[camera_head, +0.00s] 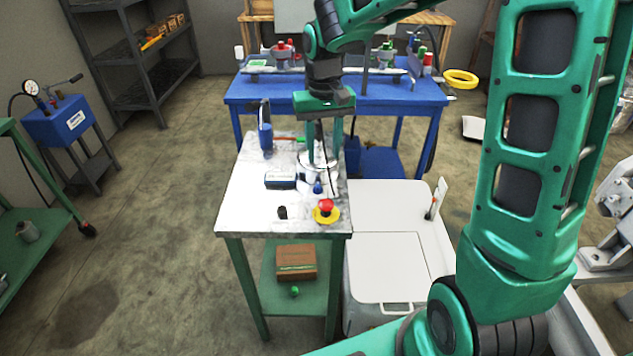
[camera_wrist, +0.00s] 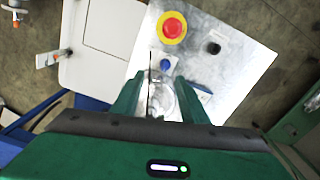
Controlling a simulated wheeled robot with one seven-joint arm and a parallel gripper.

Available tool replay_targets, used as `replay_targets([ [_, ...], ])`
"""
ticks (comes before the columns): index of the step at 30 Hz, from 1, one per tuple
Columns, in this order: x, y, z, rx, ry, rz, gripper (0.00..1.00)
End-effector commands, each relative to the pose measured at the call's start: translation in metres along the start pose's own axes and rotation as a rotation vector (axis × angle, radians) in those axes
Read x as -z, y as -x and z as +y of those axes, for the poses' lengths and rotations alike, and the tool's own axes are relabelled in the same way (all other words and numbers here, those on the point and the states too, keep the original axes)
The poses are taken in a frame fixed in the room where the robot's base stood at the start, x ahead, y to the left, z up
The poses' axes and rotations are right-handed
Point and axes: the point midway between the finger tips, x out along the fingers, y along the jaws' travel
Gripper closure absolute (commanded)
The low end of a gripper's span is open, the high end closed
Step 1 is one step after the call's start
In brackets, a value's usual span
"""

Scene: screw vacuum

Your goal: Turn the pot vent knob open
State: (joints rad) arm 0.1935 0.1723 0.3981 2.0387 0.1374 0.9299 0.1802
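A pot with a pale, shiny round body (camera_head: 306,170) stands on the worktable below my gripper. In the wrist view the pot (camera_wrist: 163,100) lies between the fingers and looks partly clear. A small blue knob (camera_wrist: 166,65) shows at its near side, just beyond the fingertips; it also shows in the head view (camera_head: 318,188). I cannot tell for sure whether this is the vent knob. My gripper (camera_head: 322,155) points down over the pot. In the wrist view my gripper (camera_wrist: 157,90) has its green fingers apart, one on each side of the pot, with no grip visible.
On the worktable (camera_head: 243,205) are a red button on a yellow base (camera_head: 326,210), a black knob (camera_head: 282,212), a dark box (camera_head: 280,181) and a blue tool (camera_head: 265,132). A white cabinet (camera_head: 385,265) adjoins on the right. A blue bench (camera_head: 400,92) stands behind.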

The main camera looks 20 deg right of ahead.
Motion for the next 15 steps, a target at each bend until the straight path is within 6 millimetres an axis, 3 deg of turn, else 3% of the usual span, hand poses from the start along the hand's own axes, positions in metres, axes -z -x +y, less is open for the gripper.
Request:
replay_targets([
  [3, 0.006, -0.004, -0.011, 0.012, 0.013, -0.002, 0.6],
  [8, 0.006, -0.016, -0.013, 0.014, 0.014, -0.003, 0.6],
  [15, 0.006, -0.057, -0.013, 0.014, 0.015, -0.005, 0.6],
])
